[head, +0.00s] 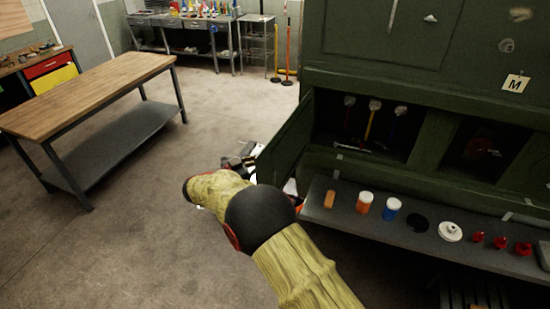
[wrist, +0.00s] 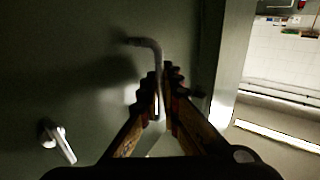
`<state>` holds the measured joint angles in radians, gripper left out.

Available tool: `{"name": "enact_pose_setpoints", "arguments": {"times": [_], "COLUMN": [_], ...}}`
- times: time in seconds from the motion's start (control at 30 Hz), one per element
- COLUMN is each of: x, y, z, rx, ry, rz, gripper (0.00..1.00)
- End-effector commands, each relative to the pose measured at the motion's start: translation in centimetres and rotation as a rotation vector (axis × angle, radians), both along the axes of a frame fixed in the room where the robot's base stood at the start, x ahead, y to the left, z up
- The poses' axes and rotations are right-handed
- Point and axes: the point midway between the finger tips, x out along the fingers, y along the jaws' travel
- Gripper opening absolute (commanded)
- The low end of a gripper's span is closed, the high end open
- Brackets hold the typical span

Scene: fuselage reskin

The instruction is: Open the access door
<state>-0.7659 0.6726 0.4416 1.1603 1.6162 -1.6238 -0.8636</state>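The green access door (head: 285,140) stands swung out from the left side of an opening in the green fuselage panel. Through the opening I see a dark compartment (head: 340,125) with several hanging tools. My gripper (head: 240,163) is on the door's outer face, left of the door, and is partly hidden by my arm. In the wrist view my gripper's fingers (wrist: 161,75) are close together around a bent bar handle (wrist: 148,43) on the door's dark green face. The handle's lower part shows between the fingers. A small lever latch (wrist: 57,141) is on the same face at lower left.
A grey shelf (head: 335,215) below the opening holds an orange block (head: 330,199), several jars and lids, and red parts. A wooden-topped table (head: 85,95) stands at left. The floor (head: 130,235) between the table and the door is clear.

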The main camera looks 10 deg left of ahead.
Motion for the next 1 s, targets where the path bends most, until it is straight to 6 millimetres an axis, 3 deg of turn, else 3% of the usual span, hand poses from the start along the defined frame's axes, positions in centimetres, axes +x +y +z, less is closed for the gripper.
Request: {"name": "enact_pose_setpoints", "arguments": {"times": [0.3,0.33,0.47,0.77,1.0], "x": [-0.1,-0.1,-0.1,-0.1,-1.9], "y": [0.1,0.1,0.1,0.2,2.4], "z": [-0.1,-0.1,0.0,0.0,-0.1], "rx": [-0.001,-0.001,-0.001,0.000,-0.001], "ry": [0.002,0.002,0.001,0.000,-0.001], "rz": [0.001,0.001,0.001,0.001,0.005], "gripper": [0.00,0.06,0.13,0.13,0.13]}}
